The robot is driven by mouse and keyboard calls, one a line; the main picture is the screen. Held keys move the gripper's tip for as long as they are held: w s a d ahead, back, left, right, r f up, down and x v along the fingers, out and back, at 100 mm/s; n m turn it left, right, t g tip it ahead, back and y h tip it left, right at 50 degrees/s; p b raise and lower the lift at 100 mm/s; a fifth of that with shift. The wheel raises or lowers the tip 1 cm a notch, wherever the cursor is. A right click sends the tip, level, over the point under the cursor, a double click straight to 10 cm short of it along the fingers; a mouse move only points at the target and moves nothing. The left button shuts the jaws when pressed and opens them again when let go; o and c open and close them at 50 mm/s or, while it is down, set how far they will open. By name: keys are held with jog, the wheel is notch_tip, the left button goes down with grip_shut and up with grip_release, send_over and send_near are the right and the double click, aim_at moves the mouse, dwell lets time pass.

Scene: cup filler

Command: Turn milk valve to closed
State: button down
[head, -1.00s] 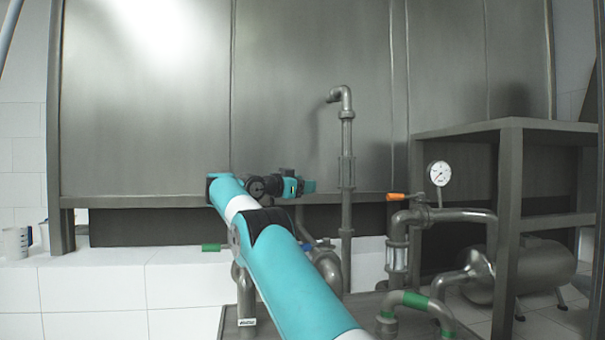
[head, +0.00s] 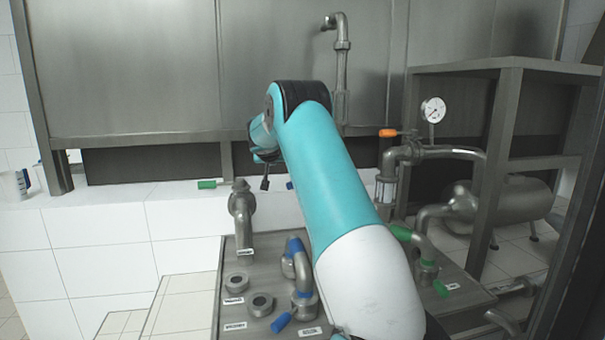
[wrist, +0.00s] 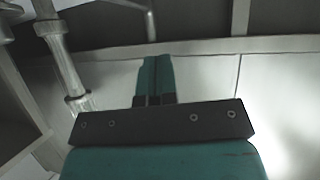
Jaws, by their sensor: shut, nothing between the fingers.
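I cannot tell which valve is the milk valve, because the labels are too small to read. Candidate handles in the head view are a green one (head: 207,184) at the left on the white ledge, an orange one (head: 388,133) by the gauge, a blue one (head: 281,322) low on the pipe base, and a green one (head: 440,287) at the lower right. In the wrist view my gripper (wrist: 155,62) has its teal fingers together, with nothing between them and no handle at the tips. In the head view my arm mostly hides the gripper.
A grey pipe (wrist: 55,38) runs along the left of the wrist view. The pipe base (head: 236,262) carries bent pipes and two round sockets. A metal frame (head: 500,150) with a tank (head: 515,205) stands at the right. A large steel tank wall (head: 130,70) fills the back.

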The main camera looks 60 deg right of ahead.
jog(key=s+a+f+n+t+y+p, duration=0.1)
jog(key=s+a+f+y+p, duration=0.2)
jog(key=s+a+f+y, duration=0.55)
jog(key=s+d+r+m+t+h+p, duration=0.1)
jog(key=s+r+m+t+p, duration=0.25)
jog(key=s+m, duration=0.4)
jog(key=s+d+r+m+t+h+p, duration=0.15)
jog(key=s+m+t+p, duration=0.25)
jog(key=s, duration=0.6)
jog(key=p+x, duration=0.5)
jog(key=x, duration=0.8)
jog(key=shift+w, duration=0.25)
jog(key=shift+d+r+m, duration=0.1)
jog(key=shift+d+m, duration=0.05)
jog(key=shift+m, duration=0.1)
